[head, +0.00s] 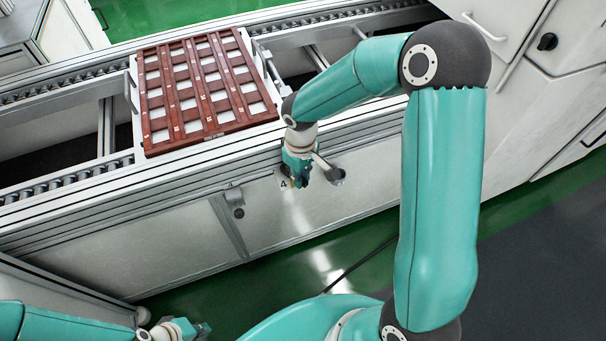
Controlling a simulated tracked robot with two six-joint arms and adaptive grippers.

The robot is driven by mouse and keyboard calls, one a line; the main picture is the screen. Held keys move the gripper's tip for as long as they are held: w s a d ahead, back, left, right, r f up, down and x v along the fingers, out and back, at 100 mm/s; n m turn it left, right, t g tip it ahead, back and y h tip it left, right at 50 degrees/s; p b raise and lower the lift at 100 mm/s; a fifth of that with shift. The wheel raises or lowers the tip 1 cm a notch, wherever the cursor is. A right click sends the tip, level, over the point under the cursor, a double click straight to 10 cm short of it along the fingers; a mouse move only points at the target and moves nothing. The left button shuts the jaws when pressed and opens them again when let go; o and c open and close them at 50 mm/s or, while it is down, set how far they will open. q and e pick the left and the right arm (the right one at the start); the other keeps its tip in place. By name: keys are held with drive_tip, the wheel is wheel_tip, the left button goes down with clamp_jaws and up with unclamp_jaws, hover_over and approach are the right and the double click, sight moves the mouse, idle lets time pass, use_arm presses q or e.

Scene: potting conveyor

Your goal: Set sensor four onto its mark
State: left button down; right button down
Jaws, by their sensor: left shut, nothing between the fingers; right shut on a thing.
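My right gripper (302,178) is shut at the front side of the conveyor, below its rail. The thing between its fingers, taken as sensor four, is mostly hidden by them. A pale plate marked "4" (283,184) shows on the conveyor's side panel, just left of the fingers. I cannot tell whether the held sensor touches the panel. My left gripper (198,328) is shut and empty at the bottom left, well away from the conveyor.
A grey rounded fitting (336,175) sticks out close to the right of my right gripper. A red-brown slatted tray (203,83) lies on the roller conveyor (62,181) above. Green floor (300,262) lies open in front.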

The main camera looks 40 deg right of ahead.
drive_tip(key=m+b, duration=0.1)
drive_tip(key=a+m+b, duration=0.1)
drive_tip(key=m+b, duration=0.1)
drive_tip(key=a+m+b, duration=0.1)
drive_tip(key=m, duration=0.1)
drive_tip(key=c, duration=1.1)
unclamp_jaws()
drive_tip(key=shift+r, duration=0.1)
wheel_tip(320, 180, up, 12)
drive_tip(key=shift+f, duration=0.1)
